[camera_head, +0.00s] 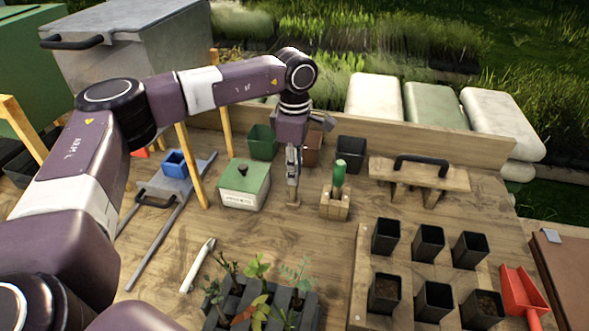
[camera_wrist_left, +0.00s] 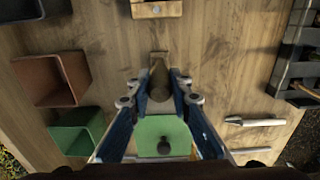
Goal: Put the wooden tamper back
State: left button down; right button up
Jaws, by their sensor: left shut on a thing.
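The wooden tamper (camera_wrist_left: 158,80) is between the fingers of my left gripper (camera_wrist_left: 160,92), which is shut on it. In the head view my left gripper (camera_head: 293,170) points down over the bench, and a small part of the tamper (camera_head: 294,203) shows below its fingertips. The tamper looks about upright; I cannot tell whether its foot touches the bench. The block also shows at the top of the left wrist view (camera_wrist_left: 157,9). My right gripper is out of view.
A green-lidded box (camera_head: 245,185) stands close left of the gripper. Green (camera_head: 262,143) and black (camera_head: 351,152) pots stand behind. Bare bench lies before the gripper.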

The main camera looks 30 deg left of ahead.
pick_arm(q)
jog(key=c, duration=1.8)
grip_release()
jog(key=shift+o, duration=0.2)
jog(key=shift+r, duration=0.45)
notch_tip(320, 180, up, 11)
jog(key=b, duration=0.2)
jog(key=shift+r+b, duration=0.15)
jog(key=shift+b, duration=0.2)
jog(key=shift+s, duration=0.1)
